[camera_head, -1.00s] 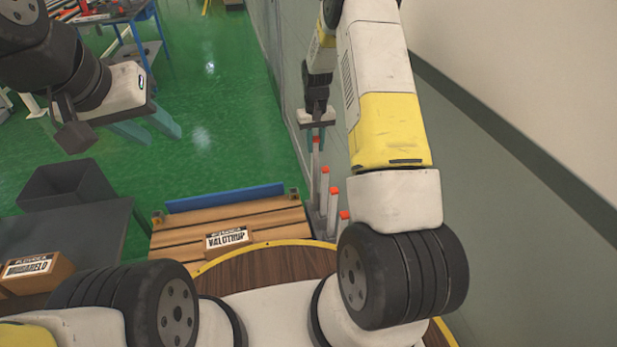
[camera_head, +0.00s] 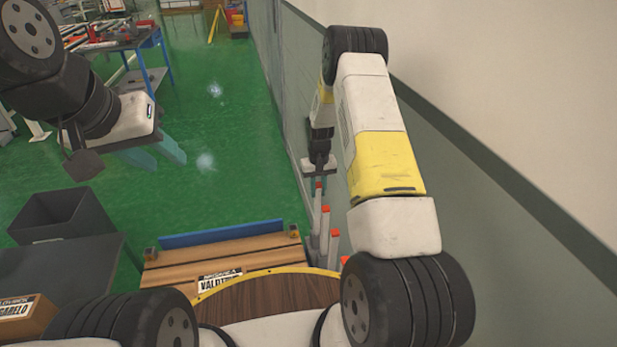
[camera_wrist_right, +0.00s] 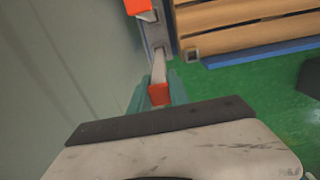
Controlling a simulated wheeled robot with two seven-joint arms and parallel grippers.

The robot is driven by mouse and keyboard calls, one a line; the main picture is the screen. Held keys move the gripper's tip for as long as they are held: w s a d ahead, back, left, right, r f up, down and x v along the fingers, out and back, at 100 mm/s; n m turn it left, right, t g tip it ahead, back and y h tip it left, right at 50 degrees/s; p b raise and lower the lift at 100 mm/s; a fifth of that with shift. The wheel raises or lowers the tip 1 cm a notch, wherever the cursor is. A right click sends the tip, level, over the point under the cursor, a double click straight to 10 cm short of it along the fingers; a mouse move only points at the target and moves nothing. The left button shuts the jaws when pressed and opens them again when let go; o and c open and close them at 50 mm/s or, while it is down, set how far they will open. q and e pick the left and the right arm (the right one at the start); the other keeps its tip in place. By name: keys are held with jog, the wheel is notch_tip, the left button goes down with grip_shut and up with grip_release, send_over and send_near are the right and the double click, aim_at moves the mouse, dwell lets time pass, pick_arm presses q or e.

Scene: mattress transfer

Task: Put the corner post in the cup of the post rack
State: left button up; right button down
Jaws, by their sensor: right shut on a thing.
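My right gripper (camera_head: 319,182) is shut on a corner post, a pale upright bar with an orange-red cap. In the right wrist view the cap (camera_wrist_right: 158,93) sits between the teal fingers, and the post (camera_wrist_right: 158,66) runs away toward a grey metal part of the post rack (camera_wrist_right: 154,32). I cannot tell whether its lower end is in a cup. Other red-capped posts (camera_head: 325,222) stand in a row nearer me, and the rack's base is mostly hidden in the head view. My left gripper (camera_head: 160,154) is open and empty above the green floor.
A slatted wooden pallet (camera_head: 215,260) with a blue edge board (camera_head: 222,233) lies left of the posts. A grey wall (camera_head: 450,190) runs close on the right. The floor beyond the pallet is clear.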

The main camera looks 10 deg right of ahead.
jog(key=shift+f, duration=0.8)
jog(key=c, duration=1.2)
grip_release()
jog(key=shift+c, duration=0.2)
